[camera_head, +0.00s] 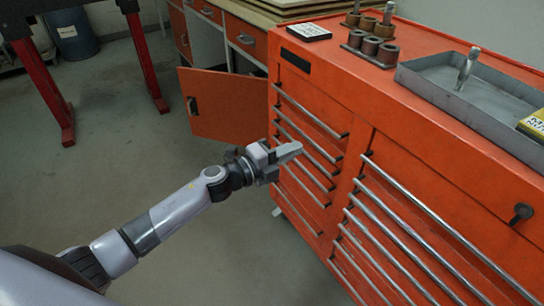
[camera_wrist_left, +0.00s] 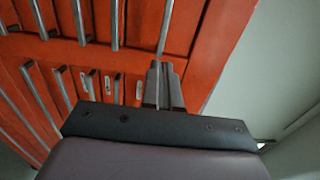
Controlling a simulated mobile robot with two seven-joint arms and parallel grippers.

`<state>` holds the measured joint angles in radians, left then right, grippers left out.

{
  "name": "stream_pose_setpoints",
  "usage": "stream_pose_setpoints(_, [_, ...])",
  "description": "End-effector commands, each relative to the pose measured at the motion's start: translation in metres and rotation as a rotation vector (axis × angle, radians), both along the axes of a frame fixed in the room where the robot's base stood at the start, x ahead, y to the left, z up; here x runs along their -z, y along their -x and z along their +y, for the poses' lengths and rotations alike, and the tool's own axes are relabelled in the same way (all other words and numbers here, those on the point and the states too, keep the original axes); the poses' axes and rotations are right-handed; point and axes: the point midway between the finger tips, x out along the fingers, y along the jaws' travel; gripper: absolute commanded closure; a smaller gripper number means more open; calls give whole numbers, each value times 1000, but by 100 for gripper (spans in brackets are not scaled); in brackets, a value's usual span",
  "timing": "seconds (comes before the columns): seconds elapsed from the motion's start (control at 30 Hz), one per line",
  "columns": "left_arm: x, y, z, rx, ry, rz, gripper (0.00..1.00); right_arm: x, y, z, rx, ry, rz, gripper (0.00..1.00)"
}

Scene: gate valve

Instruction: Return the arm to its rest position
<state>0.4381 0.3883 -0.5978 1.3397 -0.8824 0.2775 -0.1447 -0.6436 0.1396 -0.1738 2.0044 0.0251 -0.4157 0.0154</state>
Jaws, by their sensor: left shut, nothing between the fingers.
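My left arm reaches in from the lower left in the head view. Its gripper (camera_head: 290,152) is shut and empty, in front of the drawers of an orange tool cabinet (camera_head: 420,135). In the left wrist view the closed fingers (camera_wrist_left: 158,82) point toward the cabinet's drawer front (camera_wrist_left: 138,64). I cannot tell whether the fingertips touch a drawer handle. My right gripper is in neither view.
A metal tray (camera_head: 425,90) and several brown cylindrical parts (camera_head: 370,45) stand on the cabinet top. An open orange door (camera_head: 222,103) is behind the gripper. A red-legged table (camera_head: 147,62) and a blue barrel (camera_head: 70,33) stand farther back. Floor at left is clear.

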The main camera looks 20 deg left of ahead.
Motion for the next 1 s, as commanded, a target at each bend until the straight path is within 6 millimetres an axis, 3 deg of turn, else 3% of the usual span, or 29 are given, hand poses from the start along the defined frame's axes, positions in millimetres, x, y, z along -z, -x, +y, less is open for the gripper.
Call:
stream_pose_setpoints(0.27, [1, 30, 26, 0, -1, 2, 100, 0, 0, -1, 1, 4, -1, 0])
stream_pose_setpoints(0.63, [2, 43, 29, -18, 48, 35, 100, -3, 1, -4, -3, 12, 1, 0])
stream_pose_setpoints(0.77, [9, 62, 29, -92, 201, 150, 100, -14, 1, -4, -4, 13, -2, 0])
stream_pose_setpoints(1.0, [40, 123, 45, -341, 592, 497, 100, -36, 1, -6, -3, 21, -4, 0])
